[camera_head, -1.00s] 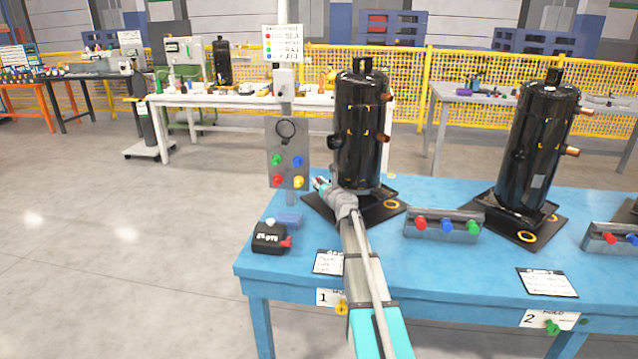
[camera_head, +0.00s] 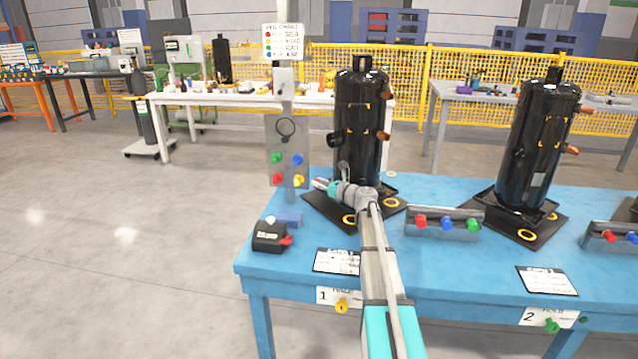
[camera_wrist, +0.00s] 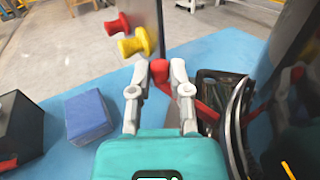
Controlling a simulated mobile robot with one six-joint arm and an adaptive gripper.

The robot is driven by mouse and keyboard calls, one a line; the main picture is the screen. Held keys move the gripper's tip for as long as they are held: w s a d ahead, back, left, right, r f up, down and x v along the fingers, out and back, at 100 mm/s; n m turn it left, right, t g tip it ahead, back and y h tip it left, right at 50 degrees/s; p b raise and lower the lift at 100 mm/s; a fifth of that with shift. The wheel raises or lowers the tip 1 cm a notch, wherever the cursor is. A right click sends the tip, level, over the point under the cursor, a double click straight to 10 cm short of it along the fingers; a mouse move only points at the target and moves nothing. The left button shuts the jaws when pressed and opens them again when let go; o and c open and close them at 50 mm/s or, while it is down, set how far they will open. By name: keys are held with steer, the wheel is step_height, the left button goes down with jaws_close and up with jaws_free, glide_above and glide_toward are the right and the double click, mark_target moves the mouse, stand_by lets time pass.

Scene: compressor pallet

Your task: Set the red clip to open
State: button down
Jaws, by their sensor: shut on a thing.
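The red clip (camera_wrist: 160,75) shows in the wrist view as a red end between my fingertips, with a red bar running right toward the compressor's base. My gripper (camera_wrist: 159,78) is shut on that end. In the head view my gripper (camera_head: 319,184) points left, low beside the front-left of the black compressor (camera_head: 357,125) on the blue table (camera_head: 300,215). The clip's joint is partly hidden by my right finger, so I cannot tell its setting.
A grey panel (camera_head: 275,150) with coloured knobs stands just beyond my gripper; its red (camera_wrist: 118,25) and yellow (camera_wrist: 135,43) knobs are close. A blue block (camera_wrist: 88,115) and a black box (camera_head: 268,236) lie to the left. A rack (camera_head: 443,226) of coloured knobs stands right.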

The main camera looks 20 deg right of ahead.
steer(key=shift+s+n+g+y, duration=0.15)
steer(key=shift+n+g+y, duration=0.15)
steer(key=shift+n+y, duration=0.15)
steer(key=shift+y, duration=0.25)
steer(key=c, duration=0.6)
jaws_free()
steer(key=shift+s, duration=0.2)
steer(key=shift+v, duration=3.6)
steer(key=shift+o, duration=0.2)
